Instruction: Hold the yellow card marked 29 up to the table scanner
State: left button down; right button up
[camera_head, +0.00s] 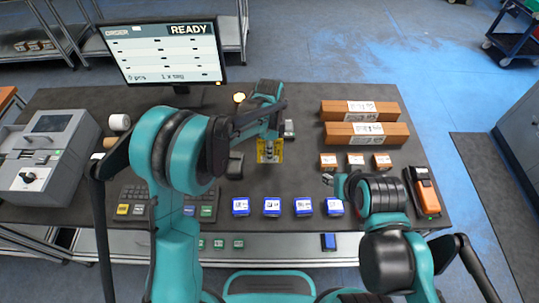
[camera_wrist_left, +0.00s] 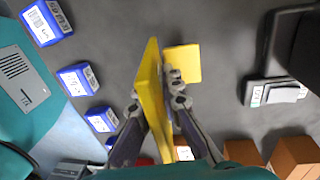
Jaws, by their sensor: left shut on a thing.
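My left gripper (camera_head: 268,146) is over the middle of the table, shut on a yellow card (camera_head: 276,156). In the left wrist view the left gripper's fingers (camera_wrist_left: 157,104) pinch the card (camera_wrist_left: 151,90), which shows nearly edge-on. Its number cannot be read. A second yellow piece (camera_wrist_left: 183,63) shows flat just beyond the fingers. A dark device with a pale front (camera_head: 289,128), perhaps the table scanner, stands just behind the left gripper; it appears at right in the wrist view (camera_wrist_left: 275,92). My right gripper (camera_head: 334,182) is near the small brown boxes; its fingers are too small to judge.
Several blue boxes (camera_head: 271,207) line the front edge. Small brown boxes (camera_head: 356,160) and long cartons (camera_head: 367,133) are at right, beside an orange-black handheld device (camera_head: 424,191). A dark block (camera_head: 235,166) stands left of the card. The monitor (camera_head: 165,52) reads READY.

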pick_arm(q)
jog(key=shift+w+f+b, duration=0.35)
jog(key=shift+w+f, duration=0.7)
jog(key=shift+w, duration=0.05)
dwell(0.6)
jog(key=r+p, duration=0.1)
jog(key=r, duration=0.1)
jog(key=s+r+p, duration=0.1)
jog(key=r+p, duration=0.1)
jog(key=r, duration=0.1)
jog(key=shift+s, duration=0.2)
jog(key=w+f+b, duration=0.2)
jog(key=w+f, duration=0.1)
jog(key=shift+w+f, duration=0.3)
jog(key=shift+f, duration=0.1)
jog(key=shift+w+f, duration=0.6)
jog(key=shift+w, duration=0.1)
dwell(0.4)
